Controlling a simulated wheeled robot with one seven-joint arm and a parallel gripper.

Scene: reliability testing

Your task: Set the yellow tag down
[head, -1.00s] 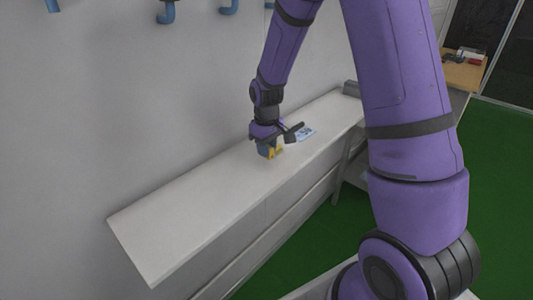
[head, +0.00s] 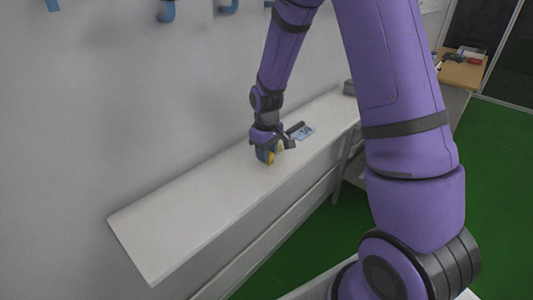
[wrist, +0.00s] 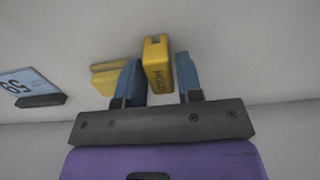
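The fingers are spread apart. In the head view my gripper (head: 268,156) points down at the white shelf (head: 190,215), with yellow showing at its fingers. A second yellow piece (wrist: 106,78) lies beside the left finger in the wrist view. Whether the tag's lower end touches the shelf is hard to tell.
A blue-and-white card (wrist: 30,88) with a dark edge lies near my gripper, and also shows in the head view (head: 304,133). A grey block (head: 349,87) is at the shelf's far end. Blue hooks (head: 167,11) are on the wall. The shelf's near part is clear.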

